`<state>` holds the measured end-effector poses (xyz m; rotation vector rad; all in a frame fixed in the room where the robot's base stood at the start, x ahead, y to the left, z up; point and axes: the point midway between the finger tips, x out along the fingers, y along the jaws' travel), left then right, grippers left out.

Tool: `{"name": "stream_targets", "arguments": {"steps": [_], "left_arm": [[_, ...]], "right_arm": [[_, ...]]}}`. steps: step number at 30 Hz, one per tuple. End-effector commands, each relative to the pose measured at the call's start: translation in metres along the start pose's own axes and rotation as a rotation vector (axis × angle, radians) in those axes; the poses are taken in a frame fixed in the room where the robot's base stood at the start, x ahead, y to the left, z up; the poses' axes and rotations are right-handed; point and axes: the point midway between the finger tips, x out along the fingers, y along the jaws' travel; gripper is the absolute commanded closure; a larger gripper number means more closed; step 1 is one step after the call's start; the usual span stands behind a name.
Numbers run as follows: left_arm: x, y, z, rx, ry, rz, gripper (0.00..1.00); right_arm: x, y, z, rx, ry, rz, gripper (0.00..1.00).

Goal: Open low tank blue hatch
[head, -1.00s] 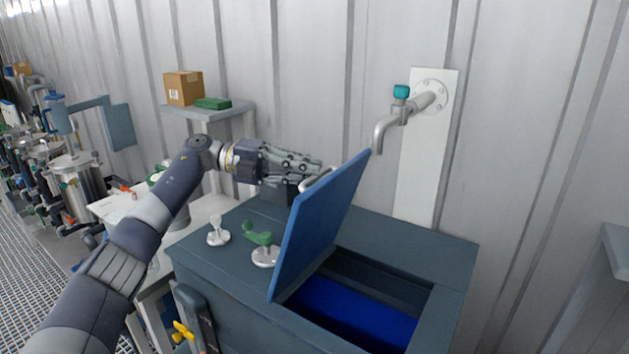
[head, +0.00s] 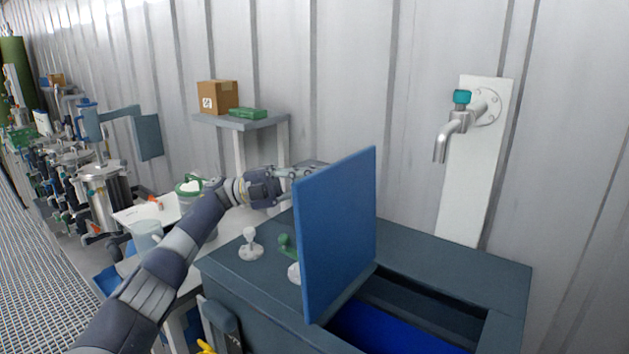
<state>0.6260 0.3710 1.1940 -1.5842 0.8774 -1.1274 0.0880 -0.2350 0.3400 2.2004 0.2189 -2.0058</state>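The low tank (head: 455,258) is dark grey-blue and stands in the lower right of the head view. Its blue hatch (head: 337,235) stands about upright on the left edge of the opening, with its flat face toward the opening. Bright blue (head: 395,328) shows inside the tank. My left gripper (head: 300,170) is behind the hatch, at its far left side. The hatch hides part of the fingers and the hatch handle, so I cannot tell whether they touch. My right gripper is out of view.
A white knob (head: 250,246) and a green-handled valve (head: 286,244) stand on the tank top, left of the hatch. A tap (head: 455,130) juts from the wall above the tank. A shelf (head: 245,122) holds a cardboard box (head: 217,97).

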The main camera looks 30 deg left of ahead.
Motion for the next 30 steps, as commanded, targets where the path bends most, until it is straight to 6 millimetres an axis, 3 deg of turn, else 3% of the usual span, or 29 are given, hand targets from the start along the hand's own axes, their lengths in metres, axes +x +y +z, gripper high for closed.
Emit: {"name": "stream_targets", "arguments": {"steps": [5,6,8,9,20,30], "left_arm": [[0.0,-0.002,0.0,0.001,-0.002,-0.003,1.0],[0.0,-0.002,0.0,0.001,-0.002,-0.002,0.84],[0.0,-0.002,0.0,0.001,-0.001,-0.002,0.71],[0.0,-0.001,0.0,0.001,-0.001,-0.002,0.69],[-0.002,0.0,0.0,0.001,-0.001,0.001,0.69],[-0.048,-0.002,0.001,0.001,-0.004,-0.001,0.69]], "right_arm": [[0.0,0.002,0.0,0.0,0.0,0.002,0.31],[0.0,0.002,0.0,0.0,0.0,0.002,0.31],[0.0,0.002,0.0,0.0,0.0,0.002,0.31],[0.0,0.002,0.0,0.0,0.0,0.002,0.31],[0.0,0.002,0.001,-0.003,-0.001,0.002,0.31],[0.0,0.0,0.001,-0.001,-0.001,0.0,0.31]]}}
